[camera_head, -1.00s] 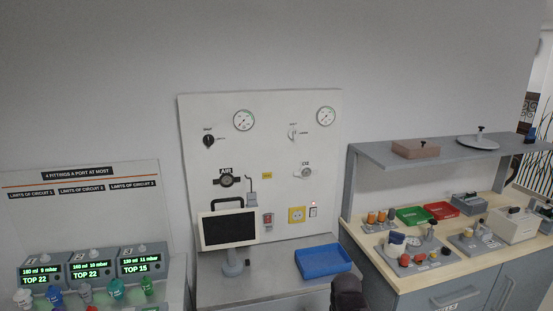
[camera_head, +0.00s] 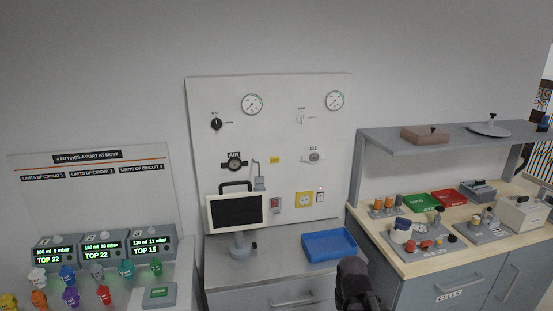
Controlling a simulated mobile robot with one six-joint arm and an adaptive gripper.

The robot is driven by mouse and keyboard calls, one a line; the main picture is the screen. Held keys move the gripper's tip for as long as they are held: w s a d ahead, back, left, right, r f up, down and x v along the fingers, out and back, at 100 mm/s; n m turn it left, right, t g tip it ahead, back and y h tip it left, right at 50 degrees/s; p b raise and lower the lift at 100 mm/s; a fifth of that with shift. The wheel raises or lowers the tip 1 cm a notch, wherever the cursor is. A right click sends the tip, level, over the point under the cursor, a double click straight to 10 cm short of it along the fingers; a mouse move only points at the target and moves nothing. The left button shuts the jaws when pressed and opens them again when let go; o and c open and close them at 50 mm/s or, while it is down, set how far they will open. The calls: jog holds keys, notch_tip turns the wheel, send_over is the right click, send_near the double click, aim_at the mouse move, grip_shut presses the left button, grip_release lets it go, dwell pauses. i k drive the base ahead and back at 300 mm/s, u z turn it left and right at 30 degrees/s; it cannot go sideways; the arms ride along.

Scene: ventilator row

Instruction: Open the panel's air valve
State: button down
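The white wall panel (camera_head: 271,140) stands upright behind the grey bench. On its upper left is a black knob valve (camera_head: 216,124), above the outlet marked AIR (camera_head: 235,165), with small labels above and to its right. Its exact setting is too small to tell. A round gauge (camera_head: 252,104) is to the knob's upper right. A pale lever valve (camera_head: 300,117) is on the panel's right side, above the O2 outlet (camera_head: 314,156). My gripper (camera_head: 352,272) is a dark shape at the bottom edge, in front of the bench and well away from the knob. Its fingers cannot be made out.
A black-screened monitor (camera_head: 236,211) stands before the panel's lower left. A blue tray (camera_head: 329,245) lies on the grey bench (camera_head: 285,257). A wooden bench (camera_head: 410,265) with parts and a shelf (camera_head: 450,141) is at the right. Displays and coloured fittings (camera_head: 125,268) are at the left.

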aim_at(217, 123)
jog(key=k, duration=1.35)
jog(key=z, duration=0.4)
jog(key=i, duration=1.8)
jog(key=u, duration=0.4)
